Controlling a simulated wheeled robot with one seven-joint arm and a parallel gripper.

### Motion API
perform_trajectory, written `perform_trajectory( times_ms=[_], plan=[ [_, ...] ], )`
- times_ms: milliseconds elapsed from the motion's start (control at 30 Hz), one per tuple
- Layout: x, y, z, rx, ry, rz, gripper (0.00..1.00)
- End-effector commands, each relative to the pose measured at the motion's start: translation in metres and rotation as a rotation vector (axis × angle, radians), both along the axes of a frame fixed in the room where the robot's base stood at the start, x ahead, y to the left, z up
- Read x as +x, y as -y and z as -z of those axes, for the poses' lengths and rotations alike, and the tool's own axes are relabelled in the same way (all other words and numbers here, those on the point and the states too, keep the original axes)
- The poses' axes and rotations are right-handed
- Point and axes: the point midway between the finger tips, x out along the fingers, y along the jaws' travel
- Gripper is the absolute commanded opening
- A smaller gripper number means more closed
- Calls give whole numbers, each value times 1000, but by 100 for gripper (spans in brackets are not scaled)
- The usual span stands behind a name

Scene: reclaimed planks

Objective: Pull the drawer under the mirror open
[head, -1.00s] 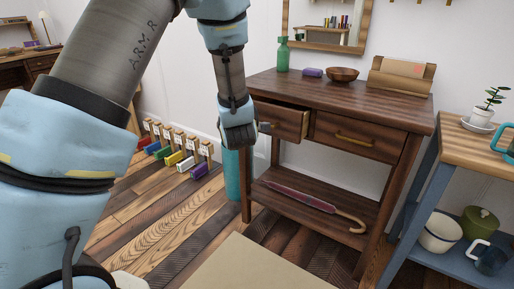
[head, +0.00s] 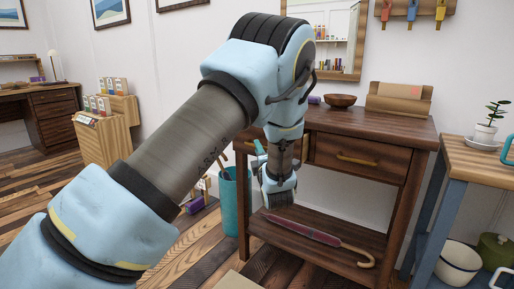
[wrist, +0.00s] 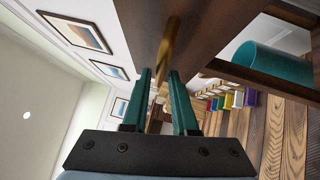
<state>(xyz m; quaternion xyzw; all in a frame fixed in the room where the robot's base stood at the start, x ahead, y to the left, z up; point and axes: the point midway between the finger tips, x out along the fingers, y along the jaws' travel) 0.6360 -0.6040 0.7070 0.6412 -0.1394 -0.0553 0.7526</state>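The dark wooden table (head: 400,122) stands below the mirror (head: 338,45) and has two drawers side by side. The right drawer (head: 385,174) is shut, with a brass handle. Firm contact is not clear.
A bowl (head: 341,100) and a paper roll holder (head: 400,99) stand on the table top. An umbrella (head: 310,232) lies on the lower shelf. A teal bin (head: 234,205) stands left of the table, and a blue-legged side table (head: 477,160) stands close at right.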

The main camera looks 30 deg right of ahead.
Motion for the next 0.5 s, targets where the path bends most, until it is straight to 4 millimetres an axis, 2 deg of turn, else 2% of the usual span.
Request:
perform_trajectory(
  times_ms=[200,500],
  plan=[
    [20,6,-2,2,1,1,27],
    [24,7,-3,1,-1,1,27]
  ],
)
